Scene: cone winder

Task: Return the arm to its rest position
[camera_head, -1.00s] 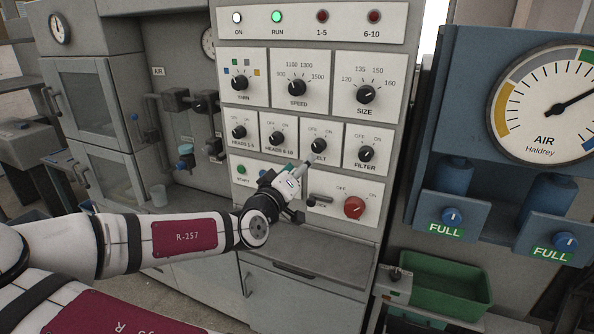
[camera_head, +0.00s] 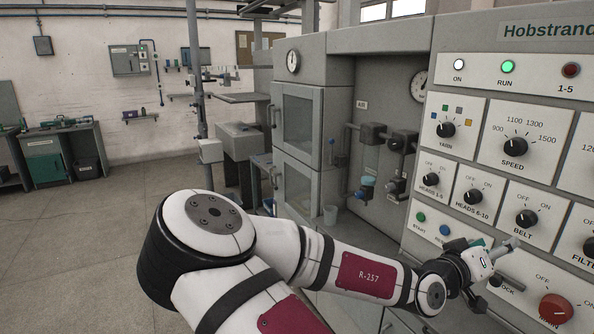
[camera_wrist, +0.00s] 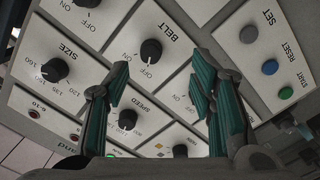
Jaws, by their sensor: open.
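My gripper (camera_head: 500,250) is in front of the cone winder's control panel (camera_head: 479,101), below the belt knob (camera_head: 526,218) and up and left of the large red knob (camera_head: 556,308). My arm reaches out to the right towards the panel. In the wrist view the two teal-padded fingers (camera_wrist: 160,75) stand apart with nothing between them. The belt knob (camera_wrist: 151,51) and the size knob (camera_wrist: 54,70) show beyond them, upside down. A gap seems to lie between the fingers and the panel, but I cannot tell how wide.
Lit white ON and green RUN lamps (camera_head: 507,67) are at the panel's top. A grey cabinet with glass doors (camera_head: 303,117) and piping (camera_head: 372,133) stand left of the panel. Open floor (camera_head: 70,250) lies to the left.

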